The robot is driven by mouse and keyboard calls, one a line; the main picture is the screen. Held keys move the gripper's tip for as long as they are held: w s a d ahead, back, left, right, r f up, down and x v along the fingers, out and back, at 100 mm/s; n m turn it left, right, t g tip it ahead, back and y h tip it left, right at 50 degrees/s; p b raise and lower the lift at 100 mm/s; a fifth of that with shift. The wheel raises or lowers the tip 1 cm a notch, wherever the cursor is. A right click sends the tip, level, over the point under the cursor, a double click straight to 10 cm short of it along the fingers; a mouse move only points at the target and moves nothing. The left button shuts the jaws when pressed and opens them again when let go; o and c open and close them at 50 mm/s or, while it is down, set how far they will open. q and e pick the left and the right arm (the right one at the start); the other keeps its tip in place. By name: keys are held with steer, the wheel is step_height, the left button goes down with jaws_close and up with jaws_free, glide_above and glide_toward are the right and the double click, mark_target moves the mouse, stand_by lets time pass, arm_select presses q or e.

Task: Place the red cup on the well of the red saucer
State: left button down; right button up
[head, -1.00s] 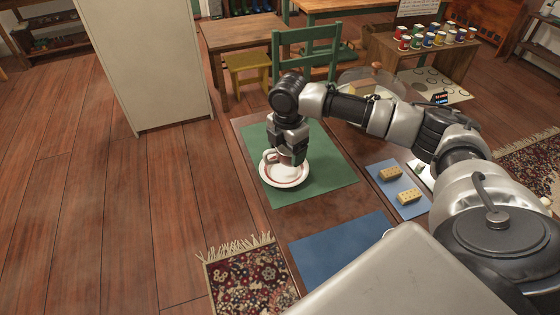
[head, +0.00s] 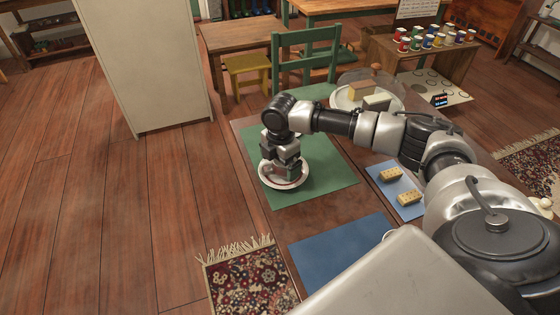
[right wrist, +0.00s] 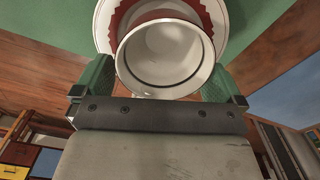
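The red cup (right wrist: 165,55) is between the two green fingers of my right gripper (right wrist: 160,85) in the right wrist view, with a finger against each side. Its pale inside and dark rim line face the camera. The red saucer (head: 284,187), white with a red band, lies on the green mat and also shows behind the cup in the right wrist view (right wrist: 103,26). In the head view my right gripper (head: 287,172) is over the saucer and hides most of the cup. Whether the cup's base touches the well is hidden. My left gripper is not in view.
The green mat (head: 325,180) has bare room right of the saucer. A blue mat (head: 340,245) lies empty nearer. A domed dish (head: 345,100) stands behind my right arm.

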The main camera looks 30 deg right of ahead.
step_height(320, 180, up, 12)
steer(key=p, duration=0.1)
stand_by(0.5)
